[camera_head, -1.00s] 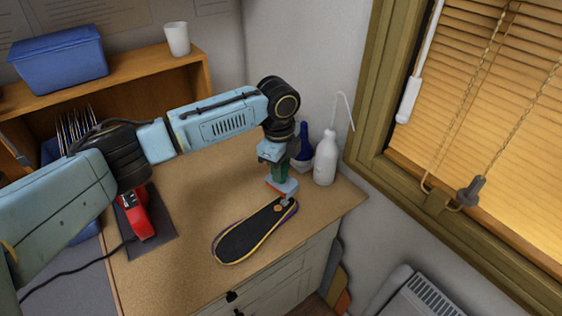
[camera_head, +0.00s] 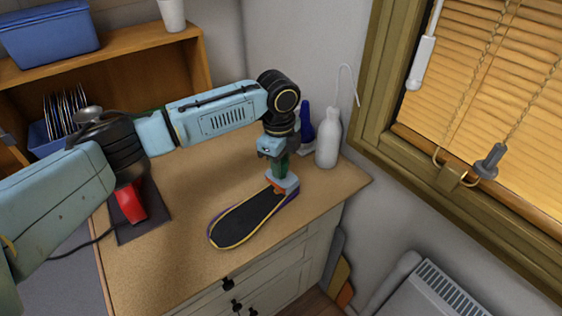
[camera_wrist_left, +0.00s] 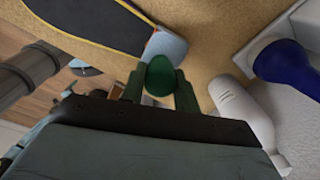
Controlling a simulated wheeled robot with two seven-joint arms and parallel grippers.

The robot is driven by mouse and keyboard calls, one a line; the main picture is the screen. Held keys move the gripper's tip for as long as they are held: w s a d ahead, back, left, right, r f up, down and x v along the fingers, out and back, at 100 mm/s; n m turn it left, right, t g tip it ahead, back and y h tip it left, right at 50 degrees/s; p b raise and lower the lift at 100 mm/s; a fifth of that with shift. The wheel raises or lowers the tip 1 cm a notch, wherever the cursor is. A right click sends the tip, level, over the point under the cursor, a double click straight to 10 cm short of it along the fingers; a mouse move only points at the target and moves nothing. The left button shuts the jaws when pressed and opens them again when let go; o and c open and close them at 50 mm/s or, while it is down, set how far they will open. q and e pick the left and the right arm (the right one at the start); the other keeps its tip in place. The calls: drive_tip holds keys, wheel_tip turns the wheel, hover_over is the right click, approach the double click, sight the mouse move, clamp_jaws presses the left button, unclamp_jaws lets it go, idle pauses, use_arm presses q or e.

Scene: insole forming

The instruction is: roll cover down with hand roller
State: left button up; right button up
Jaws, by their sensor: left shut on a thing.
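The insole with its black cover (camera_head: 240,219) lies flat on the tan bench, with a yellow and purple edge showing around it. Its narrow far end points toward the bottles. My left gripper (camera_head: 280,162) is shut on the green handle of the hand roller (camera_head: 286,185), held upright over that end. The roller's grey-blue and orange head hides the tip of the cover; whether it presses on it I cannot tell. In the left wrist view the green handle (camera_wrist_left: 160,76) sits between the fingers, with the insole (camera_wrist_left: 95,22) beyond. My right gripper is not in view.
A white squeeze bottle (camera_head: 328,140) and a blue bottle (camera_head: 306,126) stand close behind the roller. A red tool (camera_head: 130,204) rests on a dark mat at the left, under my arm. The bench's front edge (camera_head: 290,237) runs close to the insole.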

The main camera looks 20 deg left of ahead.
use_arm(q)
drive_tip(key=shift+f, duration=0.65)
idle(1.3)
drive_tip(key=shift+f+p, duration=0.15)
drive_tip(key=shift+p, duration=1.1)
idle(2.5)
drive_tip(key=shift+s+f+p, duration=0.1)
drive_tip(key=shift+f+p, duration=0.1)
drive_tip(key=shift+p, duration=0.35)
idle(1.3)
